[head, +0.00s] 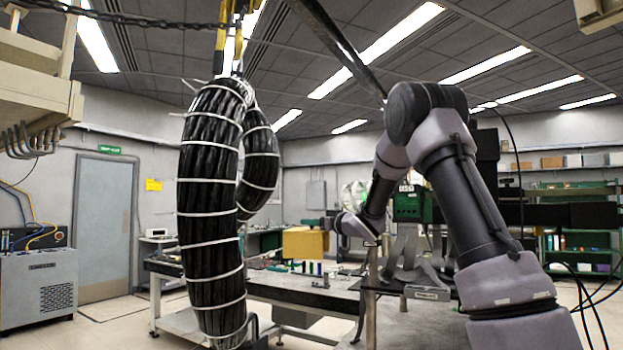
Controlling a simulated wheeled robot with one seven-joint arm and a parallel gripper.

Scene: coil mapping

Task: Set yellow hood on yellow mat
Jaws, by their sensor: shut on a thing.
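The yellow hood (303,244) shows as a boxy yellow shape near the middle of the head view, at the far side of the workbench. My gripper (322,223) is at its top right edge, small in the picture and partly hidden by my own wrist. It is shut on what looks like the top of the hood. The exact grip is too small to make out, and I cannot tell whether the hood's underside touches the bench. I cannot make out a yellow mat in this view.
A large black coil bundle with white ties (210,210) hangs from a yellow hook at left centre. A grey cabinet (38,288) stands at far left.

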